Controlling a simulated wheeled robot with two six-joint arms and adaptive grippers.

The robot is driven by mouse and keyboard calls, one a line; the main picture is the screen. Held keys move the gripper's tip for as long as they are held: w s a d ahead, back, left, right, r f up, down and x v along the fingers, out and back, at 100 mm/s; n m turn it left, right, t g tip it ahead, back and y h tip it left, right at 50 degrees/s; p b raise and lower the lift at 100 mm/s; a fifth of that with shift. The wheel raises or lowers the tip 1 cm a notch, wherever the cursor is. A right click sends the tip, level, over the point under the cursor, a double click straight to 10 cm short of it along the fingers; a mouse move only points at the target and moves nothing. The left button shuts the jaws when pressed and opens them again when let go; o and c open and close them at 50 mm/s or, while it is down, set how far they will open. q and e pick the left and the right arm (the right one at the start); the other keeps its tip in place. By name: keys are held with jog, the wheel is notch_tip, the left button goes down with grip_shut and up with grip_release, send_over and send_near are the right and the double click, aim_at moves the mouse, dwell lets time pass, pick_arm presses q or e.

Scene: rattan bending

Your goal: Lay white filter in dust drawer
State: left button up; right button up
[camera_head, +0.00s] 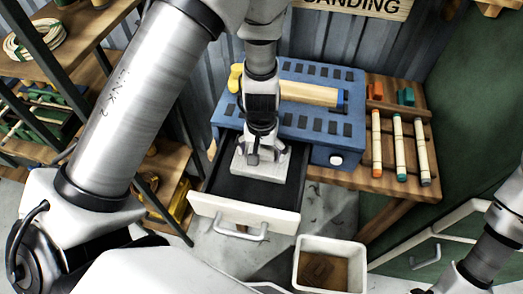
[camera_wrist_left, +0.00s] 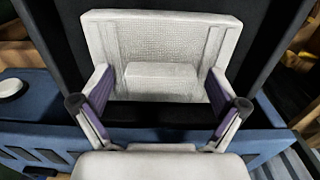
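The white filter (camera_head: 273,170) is a pale flat panel with a raised block in its middle. It is inside the dark open dust drawer (camera_head: 233,187), towards the back; whether it rests fully on the floor is hard to tell. My left gripper (camera_head: 260,158) is right above it, pointing down. In the left wrist view, its purple-padded fingers (camera_wrist_left: 159,82) stand apart on both sides of the filter's block (camera_wrist_left: 160,76), with gaps showing. The gripper is open. My right gripper is out of view.
The drawer's pale front (camera_head: 226,210) has a handle and is pulled out of the blue machine (camera_head: 325,130). A white bin (camera_head: 301,274) with brown contents stands below right. Coloured sticks (camera_head: 398,147) lie on the wooden table to the right. Shelves (camera_head: 75,45) stand left.

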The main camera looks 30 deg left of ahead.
aim_at(261, 152)
pick_arm(q)
jog(key=shift+w, duration=0.1)
jog(key=shift+r, duration=0.3)
notch_tip(261, 152, up, 12)
jog(key=shift+f+b, duration=0.2)
jog(key=shift+b, duration=0.15)
